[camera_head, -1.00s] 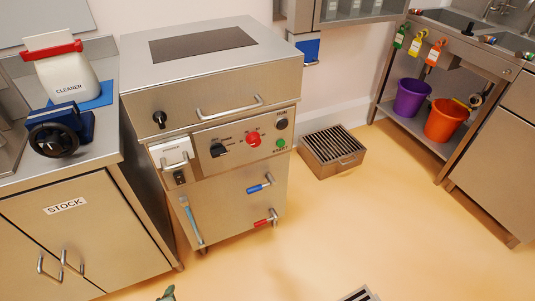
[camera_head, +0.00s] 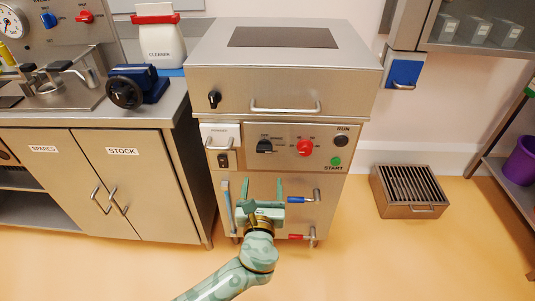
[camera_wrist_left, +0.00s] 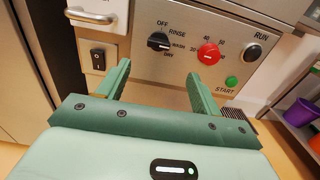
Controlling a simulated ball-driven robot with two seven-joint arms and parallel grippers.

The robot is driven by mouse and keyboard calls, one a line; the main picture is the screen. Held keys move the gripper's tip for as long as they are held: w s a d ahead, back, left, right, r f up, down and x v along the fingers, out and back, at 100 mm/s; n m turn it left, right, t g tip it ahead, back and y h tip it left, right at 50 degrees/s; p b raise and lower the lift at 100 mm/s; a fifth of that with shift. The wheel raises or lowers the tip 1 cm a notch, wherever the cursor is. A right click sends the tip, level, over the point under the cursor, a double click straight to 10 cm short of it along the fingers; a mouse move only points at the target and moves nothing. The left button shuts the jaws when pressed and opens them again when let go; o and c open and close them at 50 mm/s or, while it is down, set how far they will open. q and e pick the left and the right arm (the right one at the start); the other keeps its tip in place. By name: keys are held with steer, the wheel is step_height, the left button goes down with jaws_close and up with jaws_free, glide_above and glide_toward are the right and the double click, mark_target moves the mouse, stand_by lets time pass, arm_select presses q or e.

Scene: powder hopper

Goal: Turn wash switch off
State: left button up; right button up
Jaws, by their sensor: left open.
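The black selector knob (camera_head: 265,146) is on the front panel of the steel machine (camera_head: 289,216), labelled OFF, RINSE, WASH and DRY. In the left wrist view the knob (camera_wrist_left: 158,41) has its bar lying roughly sideways, its right end toward WASH. My left gripper (camera_head: 260,186) is open and empty in front of the machine, below the panel. In the left wrist view the gripper (camera_wrist_left: 158,72) has its fingers spread apart, with the knob beyond and above them. No contact with the knob shows. My right gripper is not in view.
A red dial (camera_head: 305,147), green START button (camera_head: 336,161) and black RUN button (camera_head: 341,141) are right of the knob. A rocker switch (camera_head: 223,160) is left. Blue (camera_head: 301,199) and red (camera_head: 297,237) valve handles project below. Floor at right is clear before a grated box (camera_head: 410,190).

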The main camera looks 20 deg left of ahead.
mark_target(264, 152)
arm_select(q)
steer(key=b+x, duration=0.2)
steer(key=x, duration=0.4)
steer(key=b+x, duration=0.2)
steer(key=x, duration=0.5)
steer(key=shift+a+f, duration=0.1)
steer(key=shift+f, duration=0.1)
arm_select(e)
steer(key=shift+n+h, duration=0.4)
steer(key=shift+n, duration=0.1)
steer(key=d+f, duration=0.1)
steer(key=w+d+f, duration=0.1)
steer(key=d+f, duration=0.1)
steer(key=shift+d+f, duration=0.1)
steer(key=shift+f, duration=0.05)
arm_select(q)
steer(key=c, duration=1)
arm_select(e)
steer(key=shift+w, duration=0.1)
